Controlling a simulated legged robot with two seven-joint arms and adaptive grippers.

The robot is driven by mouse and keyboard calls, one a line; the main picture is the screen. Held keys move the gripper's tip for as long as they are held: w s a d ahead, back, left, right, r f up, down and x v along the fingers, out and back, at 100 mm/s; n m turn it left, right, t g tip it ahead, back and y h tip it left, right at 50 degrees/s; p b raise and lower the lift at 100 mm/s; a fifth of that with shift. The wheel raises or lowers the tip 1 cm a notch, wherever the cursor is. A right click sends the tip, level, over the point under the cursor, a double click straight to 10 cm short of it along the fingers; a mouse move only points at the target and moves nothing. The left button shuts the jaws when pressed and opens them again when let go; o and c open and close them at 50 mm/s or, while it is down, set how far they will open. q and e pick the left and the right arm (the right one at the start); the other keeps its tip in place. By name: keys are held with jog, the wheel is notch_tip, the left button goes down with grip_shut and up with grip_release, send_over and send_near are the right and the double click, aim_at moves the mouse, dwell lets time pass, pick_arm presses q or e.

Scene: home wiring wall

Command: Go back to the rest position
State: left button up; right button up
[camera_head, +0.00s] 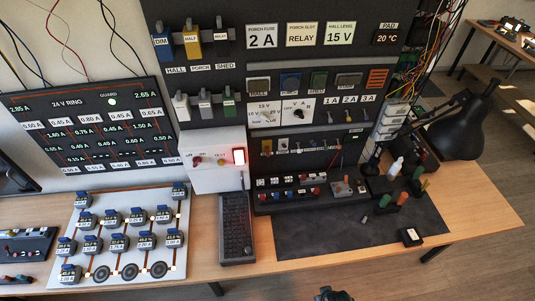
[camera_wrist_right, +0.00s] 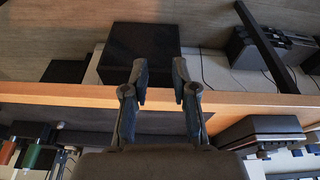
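My right gripper (camera_wrist_right: 160,82) shows in the right wrist view with its two dark fingers apart and nothing between them. It is near the wooden table edge (camera_wrist_right: 225,98) in that view. In the head view, a small dark part of one of my arms shows at the bottom edge, in front of the table; its fingers cannot be made out there. My left gripper is not in view.
The wooden table (camera_head: 470,210) carries a dark mat (camera_head: 330,235), a white board (camera_head: 100,215) with several meters, and a black tray (camera_head: 236,225). A black lamp (camera_head: 460,125) stands at the right. A black panel (camera_head: 225,60) rises behind. The floor in front is clear.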

jog(key=s+f+g, duration=0.1)
jog(key=s+f, duration=0.2)
jog(key=f, duration=0.8)
jog(key=s+f, duration=0.3)
jog(key=f, duration=0.8)
jog(key=s+d+f+b, duration=0.1)
jog(key=s+f, duration=0.5)
jog(key=s, duration=0.1)
jog(key=s+d+f+g, duration=0.1)
jog(key=s+d+f, duration=0.1)
jog(key=s+f, duration=0.4)
jog(key=shift+s+d+f+b, duration=0.25)
jog(key=shift+s+b, duration=0.1)
jog(key=shift+s, duration=0.65)
